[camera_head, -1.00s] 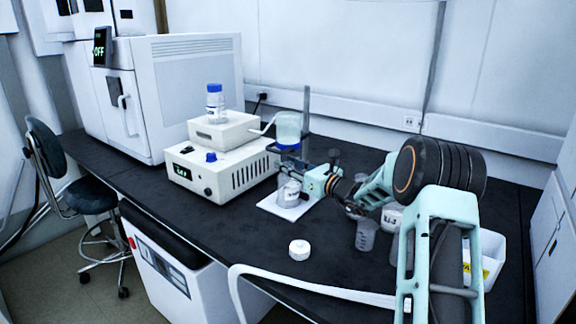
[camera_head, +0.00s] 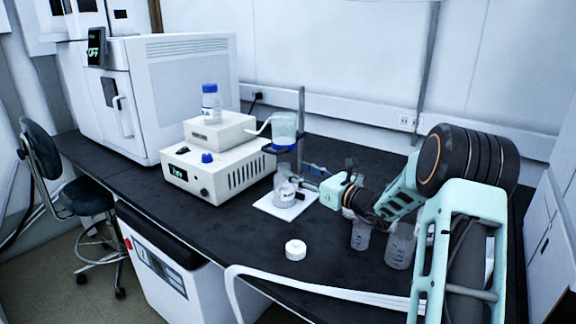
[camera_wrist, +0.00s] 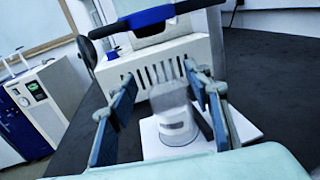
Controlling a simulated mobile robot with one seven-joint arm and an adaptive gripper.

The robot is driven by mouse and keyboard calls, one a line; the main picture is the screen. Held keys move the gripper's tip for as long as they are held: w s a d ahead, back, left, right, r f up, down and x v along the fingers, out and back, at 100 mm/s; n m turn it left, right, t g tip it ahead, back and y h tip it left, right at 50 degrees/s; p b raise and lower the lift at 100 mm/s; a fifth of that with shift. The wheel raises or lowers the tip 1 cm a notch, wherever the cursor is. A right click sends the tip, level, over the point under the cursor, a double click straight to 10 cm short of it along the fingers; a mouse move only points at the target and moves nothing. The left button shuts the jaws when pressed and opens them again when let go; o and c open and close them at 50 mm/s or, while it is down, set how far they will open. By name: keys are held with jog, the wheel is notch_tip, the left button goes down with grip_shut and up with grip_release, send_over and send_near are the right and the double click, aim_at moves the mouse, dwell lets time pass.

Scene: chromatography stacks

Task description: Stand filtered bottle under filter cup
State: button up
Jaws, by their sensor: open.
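The clear bottle (camera_head: 284,190) with a white label stands upright on a white pad (camera_head: 275,209), below the filter cup (camera_head: 284,131) held on a stand with a thin post. The cup has a blue lower rim. In the wrist view the bottle (camera_wrist: 175,122) shows beyond and between the two spread blue fingers of my gripper (camera_wrist: 165,88). The blue rim (camera_wrist: 150,18) crosses the top of that view.
A white pump box (camera_head: 222,172) with a smaller box and a blue-capped bottle (camera_head: 211,103) on top stands left of the pad. A white cap (camera_head: 295,249) lies in front. Clear beakers (camera_head: 400,246) stand under my arm.

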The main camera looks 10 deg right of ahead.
jog(key=v, duration=0.5)
jog(key=shift+a, duration=0.1)
